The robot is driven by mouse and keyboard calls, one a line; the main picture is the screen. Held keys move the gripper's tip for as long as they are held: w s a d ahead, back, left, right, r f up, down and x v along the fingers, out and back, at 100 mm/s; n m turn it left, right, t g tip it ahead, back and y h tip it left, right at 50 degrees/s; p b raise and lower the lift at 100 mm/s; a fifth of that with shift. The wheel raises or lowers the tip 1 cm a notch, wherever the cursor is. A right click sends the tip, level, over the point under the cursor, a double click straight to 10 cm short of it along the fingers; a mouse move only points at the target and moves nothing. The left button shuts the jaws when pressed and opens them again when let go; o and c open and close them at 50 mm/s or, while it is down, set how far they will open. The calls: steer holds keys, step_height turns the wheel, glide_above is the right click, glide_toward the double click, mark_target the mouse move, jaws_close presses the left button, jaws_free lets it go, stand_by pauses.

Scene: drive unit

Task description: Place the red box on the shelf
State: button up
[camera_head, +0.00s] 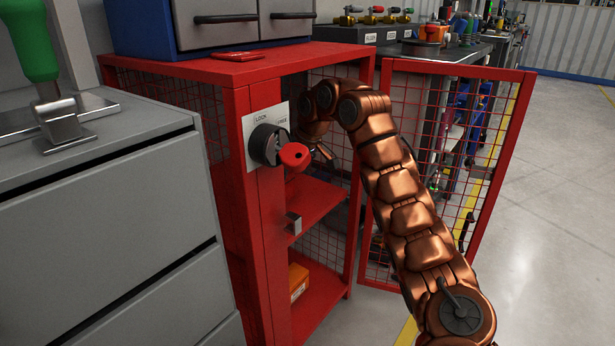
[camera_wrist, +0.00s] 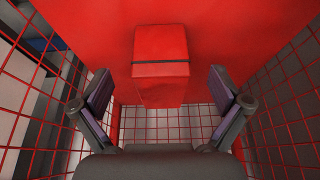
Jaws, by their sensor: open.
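In the wrist view, a red box (camera_wrist: 161,82) with a thin dark band rests against a broad red surface (camera_wrist: 240,35) of the cabinet. My gripper (camera_wrist: 159,76) is open, with one finger on each side of the box and a visible gap on both sides. In the head view, my arm reaches into the open red cabinet, above its middle red shelf (camera_head: 318,203). The cabinet's front post and lock partly hide my gripper there, and the box does not show.
The red mesh door (camera_head: 470,140) stands open right of my arm. A lock plate with a dark knob and red handle (camera_head: 295,156) sticks out at the cabinet's front post. Mesh walls lie close on both sides of my gripper. An orange box (camera_head: 298,280) lies low inside.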

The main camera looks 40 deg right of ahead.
steer(key=shift+s+d+p, duration=0.1)
steer(key=shift+s+d, duration=0.1)
steer(key=shift+s, duration=0.55)
steer(key=shift+s+d+p, duration=0.1)
steer(key=shift+s+d, duration=0.05)
steer(key=shift+s, duration=0.65)
steer(key=shift+s+d+p, duration=0.1)
steer(key=shift+s+d, duration=0.1)
steer(key=shift+s, duration=0.55)
